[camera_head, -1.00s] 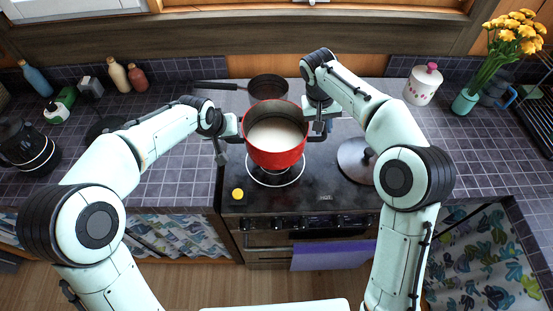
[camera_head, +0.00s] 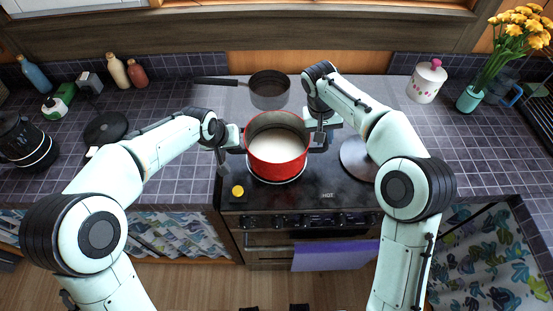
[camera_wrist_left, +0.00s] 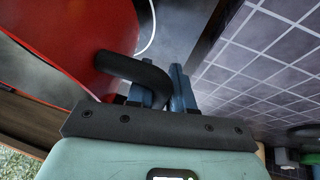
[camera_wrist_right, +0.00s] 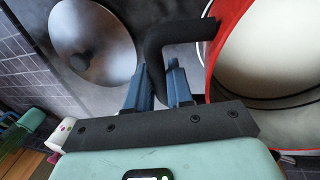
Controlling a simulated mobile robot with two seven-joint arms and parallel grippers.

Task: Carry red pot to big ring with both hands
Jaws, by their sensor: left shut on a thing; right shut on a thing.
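The red pot (camera_head: 277,152), with pale contents, is upright over the front of the stove. The white big ring (camera_head: 279,182) shows as a thin arc under and in front of its base; I cannot tell whether the pot touches the stove. My left gripper (camera_head: 236,146) is shut on the pot's left black handle, seen in the left wrist view (camera_wrist_left: 135,68). My right gripper (camera_head: 318,139) is shut on the right black handle, seen in the right wrist view (camera_wrist_right: 172,42). The pot hides most of the ring.
A dark saucepan (camera_head: 269,91) stands on the stove behind the pot. A round metal lid (camera_head: 357,160) lies to the right. A yellow knob (camera_head: 238,191) is at the front left. Bottles, a white jar (camera_head: 426,81) and flowers stand on the side counters.

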